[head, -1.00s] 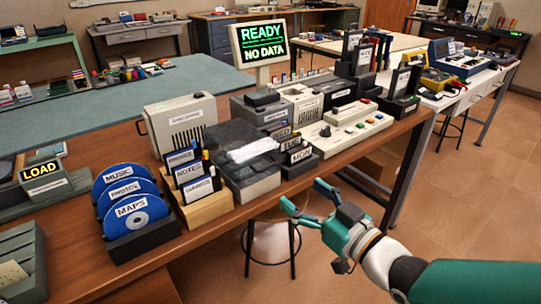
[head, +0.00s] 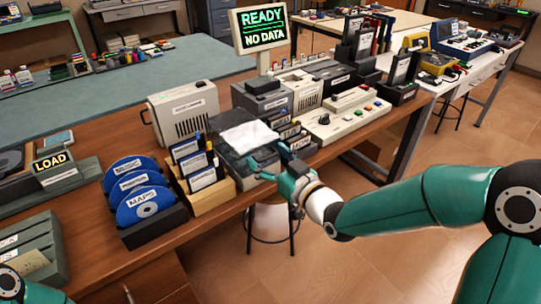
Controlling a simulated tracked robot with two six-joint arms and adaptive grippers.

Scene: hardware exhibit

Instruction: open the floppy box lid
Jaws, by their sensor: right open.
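The floppy box (head: 229,165) stands near the front edge of the wooden bench, with a pale base and a smoky see-through lid (head: 222,150). The lid looks down on the base, and a bright white patch on its top hides the contents. My right gripper (head: 266,160) is at the front right of the box, its open fingers pointing at the lid's front edge. The fingers overlap the box in the picture, and I cannot tell if they touch it. My left gripper is out of view; only a bit of my left arm shows at the lower left corner.
Left of the box stand a wooden holder (head: 208,196) of labelled disks and a rack of blue discs (head: 148,207). A beige console with buttons (head: 345,124) and small labelled cartridges (head: 297,142) stand close on the right. A stool (head: 271,224) is below the bench edge.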

